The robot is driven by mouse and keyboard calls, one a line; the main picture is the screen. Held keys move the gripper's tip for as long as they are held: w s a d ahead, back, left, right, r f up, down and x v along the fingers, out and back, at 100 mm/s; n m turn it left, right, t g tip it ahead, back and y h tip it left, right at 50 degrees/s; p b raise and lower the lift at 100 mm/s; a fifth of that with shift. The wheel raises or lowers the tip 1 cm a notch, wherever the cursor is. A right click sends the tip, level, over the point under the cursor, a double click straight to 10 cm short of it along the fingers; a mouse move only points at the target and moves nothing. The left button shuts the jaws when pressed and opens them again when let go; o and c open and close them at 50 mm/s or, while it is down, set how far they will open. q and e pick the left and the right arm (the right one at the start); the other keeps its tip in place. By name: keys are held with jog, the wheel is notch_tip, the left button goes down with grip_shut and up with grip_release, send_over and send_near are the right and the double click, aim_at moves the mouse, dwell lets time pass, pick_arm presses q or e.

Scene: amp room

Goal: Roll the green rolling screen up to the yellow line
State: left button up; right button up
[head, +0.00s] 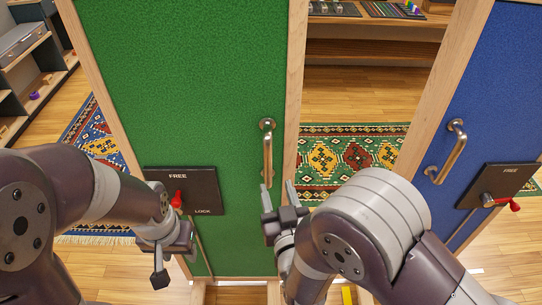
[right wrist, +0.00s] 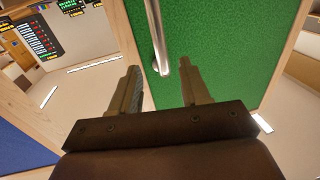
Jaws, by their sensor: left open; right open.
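The green rolling screen (head: 190,90) stands upright in a wooden frame in front of me. Its metal handle (head: 267,152) is near its right edge. A black plate (head: 188,190) marked FREE and LOCK with a red lever (head: 177,200) sits at its lower left. My right gripper (head: 278,189) is open just below the handle; in the right wrist view the handle (right wrist: 158,35) lines up between its open fingers (right wrist: 161,68), not gripped. My left gripper (head: 174,262) is open and empty below the plate.
A blue screen (head: 480,90) with its own handle (head: 447,152) and FREE plate (head: 498,184) stands at the right. Patterned rugs (head: 350,150) lie on the wooden floor behind. Shelves stand at the far left and back. A gap separates the two screens.

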aim_at(269, 162)
jog(key=w, duration=0.3)
jog(key=w+a, duration=0.1)
jog(key=w, duration=0.3)
jog(key=w+a+p, duration=0.1)
jog(key=w, duration=0.2)
jog(key=shift+w, duration=0.35)
grip_shut()
